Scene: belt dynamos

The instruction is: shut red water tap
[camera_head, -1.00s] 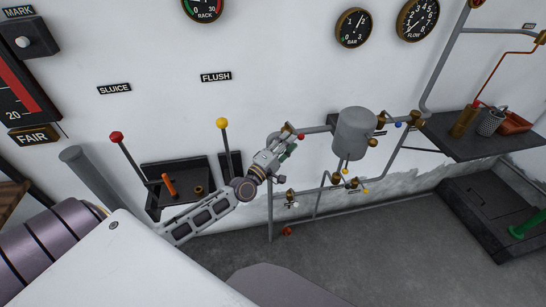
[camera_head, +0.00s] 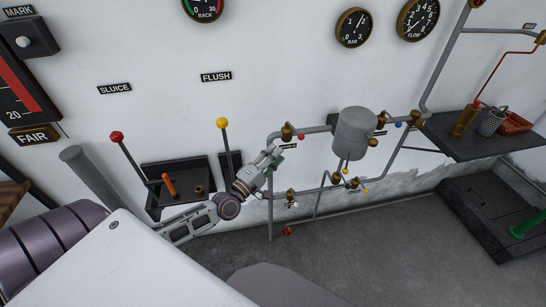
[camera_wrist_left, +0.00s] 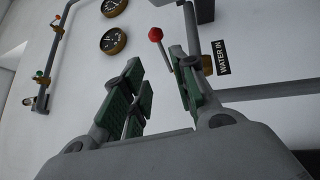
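The red water tap shows as a small red knob (camera_head: 301,136) beside a brass valve body (camera_head: 287,132) on the grey pipe. In the left wrist view the red knob (camera_wrist_left: 155,34) tops a thin lever, and a "WATER IN" label (camera_wrist_left: 221,58) is beside the valve. My left gripper (camera_head: 275,158) is just below and left of the tap in the head view. In the wrist view its green-padded fingers (camera_wrist_left: 155,75) are apart, with nothing held. The knob lies beyond the fingertips, and the right finger partly covers the lever's lower end. My right gripper is out of view.
A grey tank (camera_head: 354,133) hangs right of the tap. Blue (camera_head: 398,125), yellow (camera_head: 365,190) and white (camera_head: 295,204) tap knobs are on nearby pipes. Red (camera_head: 117,136) and yellow-topped (camera_head: 222,123) levers stand left. A dark shelf (camera_head: 475,142) is at right.

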